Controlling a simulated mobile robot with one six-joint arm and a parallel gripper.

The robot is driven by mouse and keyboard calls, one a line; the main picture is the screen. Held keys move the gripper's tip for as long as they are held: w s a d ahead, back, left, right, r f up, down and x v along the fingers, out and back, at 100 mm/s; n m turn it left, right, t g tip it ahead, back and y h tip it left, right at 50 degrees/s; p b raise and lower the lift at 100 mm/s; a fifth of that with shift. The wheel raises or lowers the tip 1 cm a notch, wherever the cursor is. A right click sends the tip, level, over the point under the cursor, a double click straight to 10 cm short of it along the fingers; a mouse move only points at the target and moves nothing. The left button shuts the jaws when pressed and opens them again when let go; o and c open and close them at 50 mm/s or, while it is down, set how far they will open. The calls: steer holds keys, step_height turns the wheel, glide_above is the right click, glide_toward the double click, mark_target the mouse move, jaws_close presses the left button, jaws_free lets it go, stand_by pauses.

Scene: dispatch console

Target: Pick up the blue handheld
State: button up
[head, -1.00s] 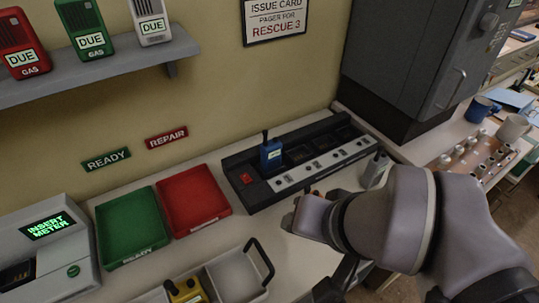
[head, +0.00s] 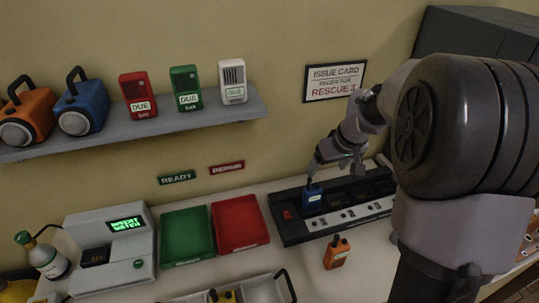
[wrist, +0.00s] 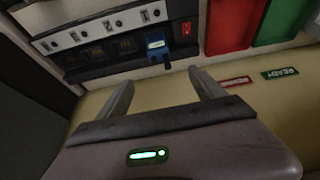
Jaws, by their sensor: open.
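The blue handheld (head: 312,199) stands upright in the left part of the black charging rack (head: 292,232), beside a small red button. It also shows in the wrist view (wrist: 156,44), beyond my fingertips and apart from them. My gripper (head: 336,165) is above and slightly behind the rack, close to the blue handheld. In the wrist view its two fingers (wrist: 162,82) are spread wide with nothing between them. The other rack slots near the handheld look empty.
An orange handheld (head: 337,254) stands in front of the rack. Green (head: 187,260) and red (head: 241,242) trays lie to the left, beside a meter station (head: 112,250). A shelf (head: 120,130) with gas meters and lamps juts from the wall. My arm hides the right side.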

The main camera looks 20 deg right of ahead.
mark_target(314, 189)
steer(key=b+x, duration=0.2)
steer(key=x, duration=0.6)
steer(key=b+x, duration=0.1)
steer(key=x, duration=0.8)
steer(key=shift+s+d+f+b, duration=0.15)
steer(key=shift+d+f+b, duration=0.1)
steer(key=shift+b, duration=0.1)
steer(key=shift+a+r, duration=0.1)
jaws_close()
